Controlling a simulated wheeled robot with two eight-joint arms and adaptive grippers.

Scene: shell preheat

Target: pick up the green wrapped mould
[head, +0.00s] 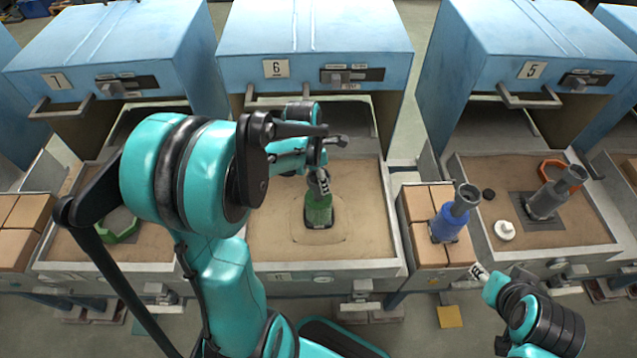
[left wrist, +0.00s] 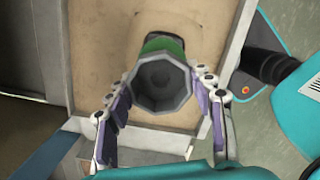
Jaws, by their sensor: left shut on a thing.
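The green wrapped mould (head: 319,211) is at the middle of the sand tray (head: 367,240) in front of furnace 6. It looks upright, with a dark patch around its foot; I cannot tell whether it touches the sand. In the left wrist view, its grey eight-sided cup (left wrist: 160,82) faces the camera, with the green wrap (left wrist: 160,44) behind it. My left gripper (head: 319,184) is shut on the mould from above, its fingers on both sides of the cup. My right gripper (head: 478,272) is at the lower right, away from the mould; its jaws are too small to read.
A blue wrapped mould (head: 447,224) stands on the bricks to the right.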

